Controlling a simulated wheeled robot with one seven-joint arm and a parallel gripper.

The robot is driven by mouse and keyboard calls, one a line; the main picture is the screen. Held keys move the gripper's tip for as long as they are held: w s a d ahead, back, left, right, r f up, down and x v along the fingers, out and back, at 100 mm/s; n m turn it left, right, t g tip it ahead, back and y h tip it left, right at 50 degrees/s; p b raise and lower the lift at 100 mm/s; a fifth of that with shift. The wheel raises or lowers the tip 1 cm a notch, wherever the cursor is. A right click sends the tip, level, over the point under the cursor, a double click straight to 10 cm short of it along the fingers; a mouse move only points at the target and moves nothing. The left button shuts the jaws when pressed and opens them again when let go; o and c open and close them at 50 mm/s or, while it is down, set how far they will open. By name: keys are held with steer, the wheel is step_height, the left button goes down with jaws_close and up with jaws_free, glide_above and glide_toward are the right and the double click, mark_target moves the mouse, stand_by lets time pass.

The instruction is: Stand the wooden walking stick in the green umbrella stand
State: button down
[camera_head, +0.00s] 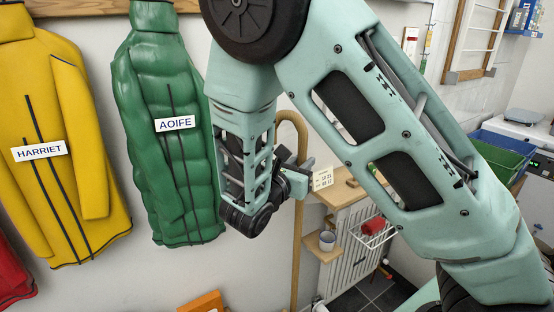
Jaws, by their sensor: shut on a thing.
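The wooden walking stick (296,235) hangs upright in the middle of the head view, its curved handle at the top and its shaft running down past the lower edge of the picture. My gripper (302,178) is at the upper shaft, below the crook, and is shut on the stick. My arm hides part of the handle. The stick's lower tip is out of view. I cannot make out a green umbrella stand in this view.
A yellow coat (70,150) and a green coat (165,110) hang on the left wall. Behind the stick are a small wooden shelf (345,190) and a white radiator (345,255). Blue and green crates (497,158) stand at the right. An orange object (203,303) shows at the bottom.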

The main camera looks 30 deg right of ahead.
steer(key=b, duration=2.5)
glide_above(294, 264)
steer(key=d, duration=0.1)
steer(key=f, duration=2.5)
steer(key=shift+w+d+f, duration=0.1)
steer(key=shift+w+f, duration=0.15)
steer(key=shift+f, duration=0.05)
steer(key=shift+f+b, duration=1.85)
steer(key=shift+f, duration=2.3)
steer(key=c, duration=1.2)
jaws_free()
steer(key=p+v, duration=0.1)
steer(key=v, duration=1.6)
steer(key=shift+s+p, duration=0.1)
steer(key=shift+p, duration=0.25)
